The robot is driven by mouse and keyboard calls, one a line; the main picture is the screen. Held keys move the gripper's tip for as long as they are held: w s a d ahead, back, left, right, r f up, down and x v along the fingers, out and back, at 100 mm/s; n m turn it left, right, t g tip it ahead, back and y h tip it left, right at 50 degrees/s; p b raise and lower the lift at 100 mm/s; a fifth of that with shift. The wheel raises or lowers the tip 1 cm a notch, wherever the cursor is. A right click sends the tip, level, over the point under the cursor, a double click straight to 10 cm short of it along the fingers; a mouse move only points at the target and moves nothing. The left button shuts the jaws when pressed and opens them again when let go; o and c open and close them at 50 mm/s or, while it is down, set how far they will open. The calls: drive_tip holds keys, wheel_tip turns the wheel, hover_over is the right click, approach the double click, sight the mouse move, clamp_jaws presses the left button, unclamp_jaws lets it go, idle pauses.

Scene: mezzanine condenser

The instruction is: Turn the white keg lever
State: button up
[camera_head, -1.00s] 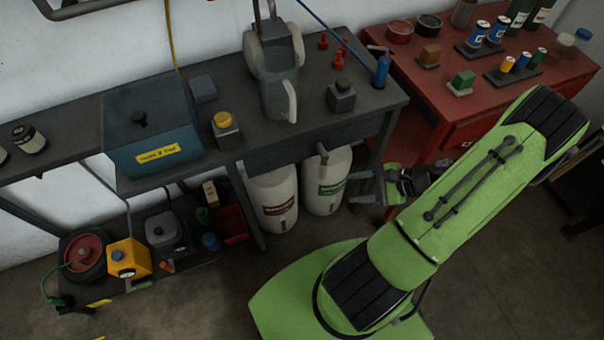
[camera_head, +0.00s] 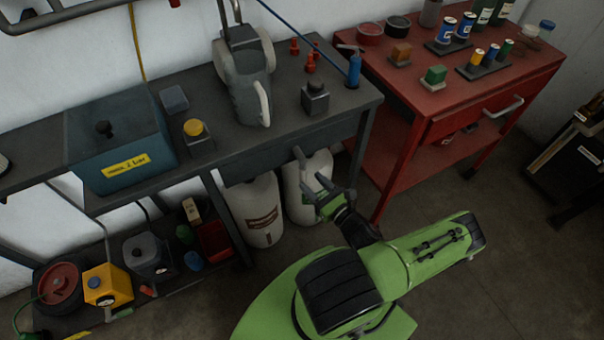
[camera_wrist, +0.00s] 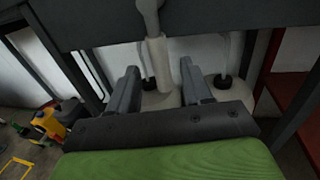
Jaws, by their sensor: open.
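Two white kegs stand under the grey bench. The left keg (camera_head: 258,212) has a brown label, and the right keg (camera_head: 297,207) is partly hidden by my gripper (camera_head: 317,188). A grey lever handle (camera_head: 299,155) rises by the right keg at the bench's front edge. In the wrist view the lever shows as a pale shaft (camera_wrist: 159,60) with a grey end at the top. My gripper (camera_wrist: 158,72) is open, with one finger on each side of the shaft's line. I cannot tell whether the fingers touch it.
The grey bench (camera_head: 235,150) overhangs the kegs and carries a blue box (camera_head: 120,135) and a grey pitcher-like machine (camera_head: 245,85). A red cart (camera_head: 410,95) stands close on the right. A low shelf with a yellow container (camera_head: 107,286) is at left. Floor is open at lower right.

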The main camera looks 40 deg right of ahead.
sight(305, 176)
drive_tip(key=w, duration=0.5)
drive_tip(key=shift+w+d+b, duration=0.25)
drive_tip(key=shift+b, duration=0.05)
clamp_jaws()
